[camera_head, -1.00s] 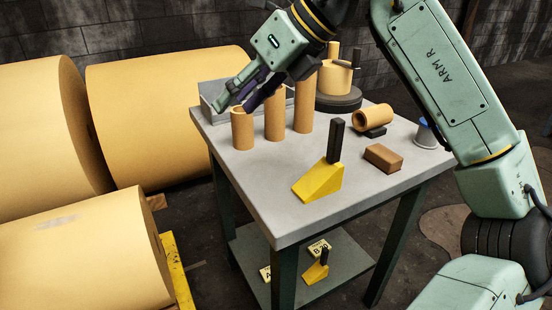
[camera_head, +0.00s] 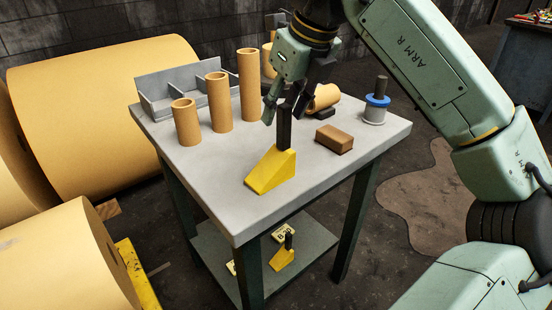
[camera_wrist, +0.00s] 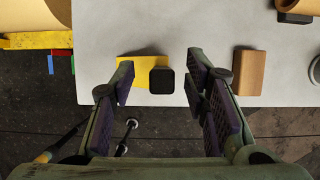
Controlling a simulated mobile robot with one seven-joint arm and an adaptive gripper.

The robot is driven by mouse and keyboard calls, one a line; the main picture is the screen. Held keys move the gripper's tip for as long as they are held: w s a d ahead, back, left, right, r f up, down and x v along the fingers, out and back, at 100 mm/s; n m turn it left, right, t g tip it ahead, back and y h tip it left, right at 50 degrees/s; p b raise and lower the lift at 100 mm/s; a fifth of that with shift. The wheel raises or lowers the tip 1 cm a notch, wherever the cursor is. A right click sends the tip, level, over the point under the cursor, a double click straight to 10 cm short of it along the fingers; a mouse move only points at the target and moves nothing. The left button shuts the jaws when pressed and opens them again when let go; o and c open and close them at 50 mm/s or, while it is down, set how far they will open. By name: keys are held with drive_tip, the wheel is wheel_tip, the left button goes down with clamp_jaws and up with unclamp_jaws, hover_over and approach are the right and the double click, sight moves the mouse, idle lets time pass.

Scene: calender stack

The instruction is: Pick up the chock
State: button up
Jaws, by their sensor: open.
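The chock is a yellow wedge (camera_head: 271,171) with a black upright handle (camera_head: 284,128) on the grey table top. In the wrist view the handle's dark square top (camera_wrist: 161,80) shows between my fingers, nearer the left one, with the yellow wedge (camera_wrist: 145,69) beneath and to its left. My gripper (camera_head: 283,112) is open, pointing down above the handle; in the wrist view (camera_wrist: 160,88) the fingers stand on either side of it, apart. A second, smaller-looking yellow chock (camera_head: 282,258) stands on the table's lower shelf.
A brown block (camera_head: 334,139) lies right of the chock. Three cardboard tubes (camera_head: 220,103) stand left, before a grey divided tray (camera_head: 152,84). A lying tube (camera_head: 323,97) and a blue-rimmed spool (camera_head: 376,107) are behind and right. The table's front is clear.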

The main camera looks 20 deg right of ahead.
sight(279, 121)
drive_tip(key=x, duration=0.4)
drive_tip(key=shift+c, duration=0.3)
drive_tip(key=shift+r, duration=0.1)
clamp_jaws()
idle(0.6)
